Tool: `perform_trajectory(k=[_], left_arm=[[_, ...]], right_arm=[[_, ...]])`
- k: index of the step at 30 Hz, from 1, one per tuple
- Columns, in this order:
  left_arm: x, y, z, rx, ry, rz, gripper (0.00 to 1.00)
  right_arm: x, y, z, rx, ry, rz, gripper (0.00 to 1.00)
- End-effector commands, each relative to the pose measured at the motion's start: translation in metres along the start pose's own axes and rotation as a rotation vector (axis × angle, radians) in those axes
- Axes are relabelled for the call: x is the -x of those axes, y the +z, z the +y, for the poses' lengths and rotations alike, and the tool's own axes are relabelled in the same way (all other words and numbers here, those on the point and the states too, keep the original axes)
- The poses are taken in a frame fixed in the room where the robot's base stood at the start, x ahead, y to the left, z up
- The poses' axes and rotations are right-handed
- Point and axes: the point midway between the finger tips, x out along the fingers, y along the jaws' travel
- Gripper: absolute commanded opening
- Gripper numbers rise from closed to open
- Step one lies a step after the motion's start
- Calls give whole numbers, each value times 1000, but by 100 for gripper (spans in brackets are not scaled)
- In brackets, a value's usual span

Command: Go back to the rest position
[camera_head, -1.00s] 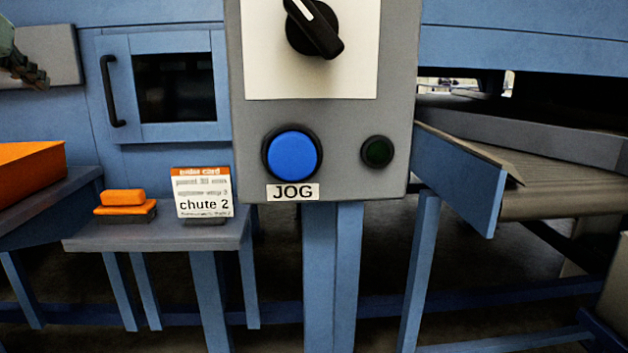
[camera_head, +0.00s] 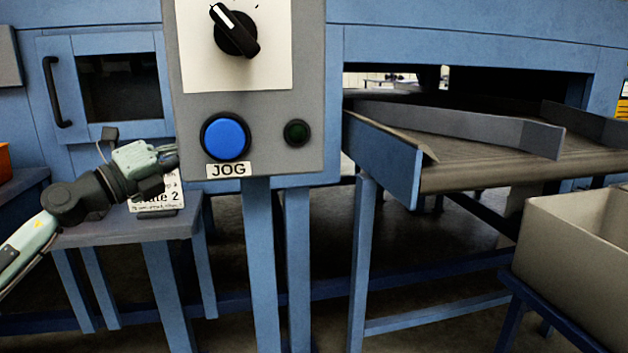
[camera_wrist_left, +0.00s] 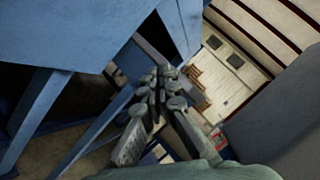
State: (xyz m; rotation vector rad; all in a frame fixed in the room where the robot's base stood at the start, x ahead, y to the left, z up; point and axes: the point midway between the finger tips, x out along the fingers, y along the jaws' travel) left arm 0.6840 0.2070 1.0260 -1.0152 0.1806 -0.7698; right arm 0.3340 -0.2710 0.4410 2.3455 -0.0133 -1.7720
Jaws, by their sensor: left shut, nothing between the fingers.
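My left gripper (camera_head: 168,158) reaches in from the left in the head view, in front of the order card (camera_head: 157,199) and a little left of and below the blue JOG button (camera_head: 225,137). It is shut and empty, apart from the button. In the left wrist view its fingers (camera_wrist_left: 158,88) are together with nothing between them. The card stands on a small grey shelf (camera_head: 95,234) and is partly hidden behind the gripper. My right gripper is not in view.
The grey control panel (camera_head: 312,110) carries a black rotary knob (camera_head: 236,33) and a dark green lamp (camera_head: 296,132). A conveyor (camera_head: 470,172) is on the right, with a beige bin (camera_head: 570,262) in front. An orange object (camera_head: 4,162) shows at the left edge.

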Motion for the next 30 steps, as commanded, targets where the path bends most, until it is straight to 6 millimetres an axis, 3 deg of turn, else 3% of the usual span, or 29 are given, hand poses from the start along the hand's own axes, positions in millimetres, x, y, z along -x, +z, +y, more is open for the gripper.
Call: perform_trajectory(k=[1,3,8,12,14,18,24,30], left_arm=[[4,-13,19,180,-47,-105,0],[20,-17,54,415,-70,-286,0],[83,-42,156,827,32,-657,0],[142,-88,232,1069,189,-895,0],[169,-114,259,1157,266,-986,0],[234,-185,310,1336,468,-1177,0],[325,-302,343,1548,798,-1402,0],[393,-400,337,1687,1093,-1543,0]], right_arm=[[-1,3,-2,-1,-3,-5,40],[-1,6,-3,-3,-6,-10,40],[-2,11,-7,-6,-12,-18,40],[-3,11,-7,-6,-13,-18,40],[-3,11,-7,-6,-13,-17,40],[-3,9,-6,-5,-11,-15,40],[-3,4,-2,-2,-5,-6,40],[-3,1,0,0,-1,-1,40]])
